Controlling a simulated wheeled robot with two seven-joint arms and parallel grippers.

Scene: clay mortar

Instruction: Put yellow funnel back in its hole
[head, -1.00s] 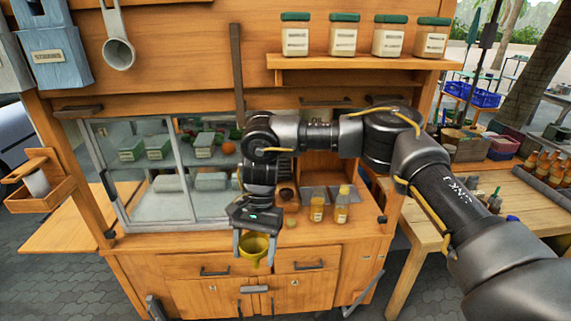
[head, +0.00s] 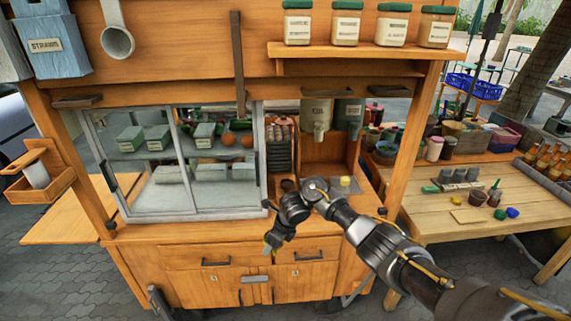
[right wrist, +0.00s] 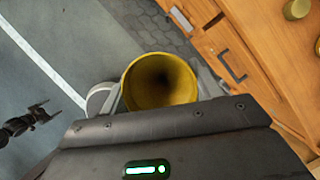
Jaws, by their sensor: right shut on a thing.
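The yellow funnel (right wrist: 158,80) fills the middle of the right wrist view, its wide mouth facing the camera. My right gripper (right wrist: 160,92) is shut on it, with a finger at each side of the mouth. In the head view my right gripper (head: 271,243) hangs in front of the cart's drawers, seen edge-on; the funnel is hard to make out there. My left gripper (right wrist: 40,114) shows small at the left of the right wrist view, its fingers apart and empty. I cannot clearly identify the funnel's hole; my right arm covers part of the counter.
The wooden cart (head: 240,250) has a glass display case (head: 190,165) on its left. A dark round item or opening (head: 288,185) lies on the counter beside it. Dispensers (head: 316,115) hang above the counter. A side table (head: 480,212) stands at right.

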